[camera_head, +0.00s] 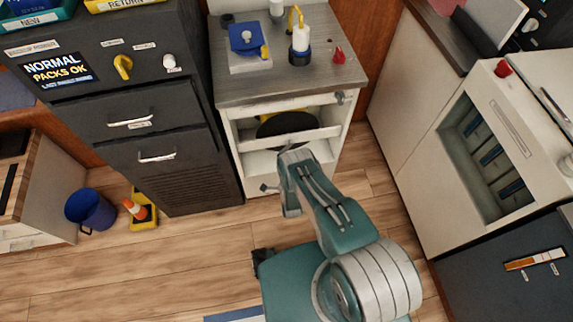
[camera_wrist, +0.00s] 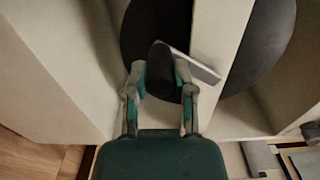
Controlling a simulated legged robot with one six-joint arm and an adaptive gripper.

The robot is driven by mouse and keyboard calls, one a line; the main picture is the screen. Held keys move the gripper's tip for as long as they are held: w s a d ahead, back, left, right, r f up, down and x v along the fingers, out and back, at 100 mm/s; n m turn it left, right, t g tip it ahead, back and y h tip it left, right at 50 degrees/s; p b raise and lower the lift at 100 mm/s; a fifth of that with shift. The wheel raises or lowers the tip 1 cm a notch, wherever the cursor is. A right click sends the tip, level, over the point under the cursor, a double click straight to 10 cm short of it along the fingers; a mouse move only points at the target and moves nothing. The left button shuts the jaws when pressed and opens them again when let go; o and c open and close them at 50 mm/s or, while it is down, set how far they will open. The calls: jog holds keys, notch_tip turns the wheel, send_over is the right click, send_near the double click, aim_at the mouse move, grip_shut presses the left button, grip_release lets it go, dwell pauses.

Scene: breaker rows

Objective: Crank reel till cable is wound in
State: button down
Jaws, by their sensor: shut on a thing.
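The reel (camera_head: 290,126) shows as a dark disc in the open upper bay of the white cabinet, partly behind a pale crossbar (camera_head: 290,138). The reel also shows in the wrist view (camera_wrist: 270,35), on both sides of the bar. My gripper (camera_wrist: 160,82) has its two fingers on either side of a dark cylindrical crank knob (camera_wrist: 165,70) and is shut on it, in front of the reel. In the head view my arm hides the fingers and knob. I cannot clearly make out any cable.
The grey worktop (camera_head: 290,90) above holds a blue-lidded box (camera_head: 248,42), a bottle (camera_head: 300,45) and a red knob (camera_head: 339,56). A dark drawer unit (camera_head: 155,130) stands left. A blue bucket (camera_head: 90,210) and a yellow-based cone (camera_head: 140,209) are on the floor. Open floor lies lower left.

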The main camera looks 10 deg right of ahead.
jog(key=a+r+m, duration=0.3)
jog(key=r+m, duration=0.2)
jog(key=m, duration=0.3)
jog(key=shift+a+m, duration=0.15)
jog(key=shift+m, duration=0.15)
jog(key=shift+w+r, duration=0.1)
jog(key=shift+c, duration=2.3)
grip_release()
jog(key=s, duration=1.2)
